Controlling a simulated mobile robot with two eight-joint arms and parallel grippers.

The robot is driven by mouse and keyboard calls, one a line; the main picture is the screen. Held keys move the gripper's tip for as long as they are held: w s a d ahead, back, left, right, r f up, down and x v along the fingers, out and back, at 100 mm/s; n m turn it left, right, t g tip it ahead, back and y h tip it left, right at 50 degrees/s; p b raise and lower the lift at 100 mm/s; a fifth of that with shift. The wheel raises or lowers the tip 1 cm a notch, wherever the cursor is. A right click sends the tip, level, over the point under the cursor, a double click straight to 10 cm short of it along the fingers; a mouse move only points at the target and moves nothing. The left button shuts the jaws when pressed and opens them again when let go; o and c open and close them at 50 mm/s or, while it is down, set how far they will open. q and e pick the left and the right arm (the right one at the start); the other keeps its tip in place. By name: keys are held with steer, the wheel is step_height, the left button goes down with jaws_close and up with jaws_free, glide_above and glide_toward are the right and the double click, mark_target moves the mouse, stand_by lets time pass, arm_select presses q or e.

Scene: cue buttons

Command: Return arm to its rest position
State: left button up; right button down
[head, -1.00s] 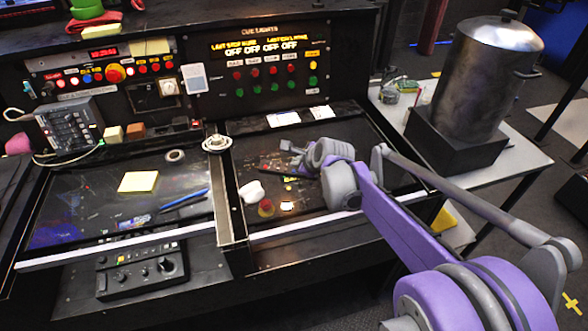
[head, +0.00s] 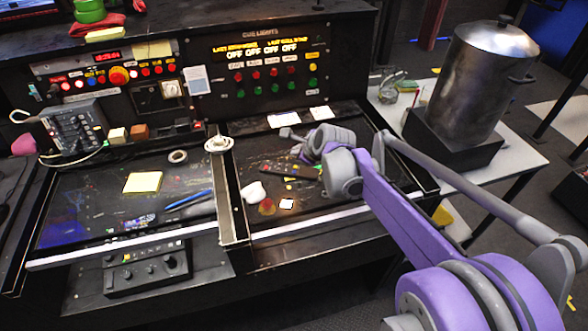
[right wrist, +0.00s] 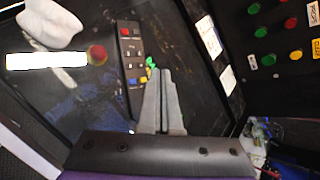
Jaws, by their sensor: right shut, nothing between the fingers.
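My right arm (head: 400,205), purple and grey, reaches in from the lower right over the right half of the console. Its gripper (head: 288,133) is above the dark desk panel, in front of the cue lights panel (head: 262,72). In the right wrist view the fingers (right wrist: 163,75) are together with nothing between them, above the desk beside a dark remote with coloured buttons (right wrist: 132,55). The cue lights panel has a row of red buttons above a row of green ones. It also shows at the upper right of the right wrist view (right wrist: 280,35). My left gripper is not in view.
A red button (head: 267,207) and a white object (head: 255,192) lie on the right desk. A yellow notepad (head: 143,182) and blue pens (head: 188,200) lie on the left desk. A metal pot (head: 483,85) stands on a side table at the right.

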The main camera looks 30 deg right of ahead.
stand_by(0.7)
steer(key=s+a+f+n+g, duration=0.1)
steer(key=s+a+f+n, duration=0.1)
steer(key=s+a+n, duration=0.3)
steer(key=s+a+f+n+g+p, duration=0.1)
steer(key=s+a+n, duration=0.4)
steer(key=s+n, duration=0.8)
steer(key=s+a+f+n+g+p, duration=0.1)
steer(key=s+a+f+n, duration=0.2)
steer(key=s+n, duration=0.6)
steer(key=shift+s+a+f+g, duration=0.3)
steer(key=shift+s+a+g, duration=0.1)
steer(key=shift+a, duration=0.7)
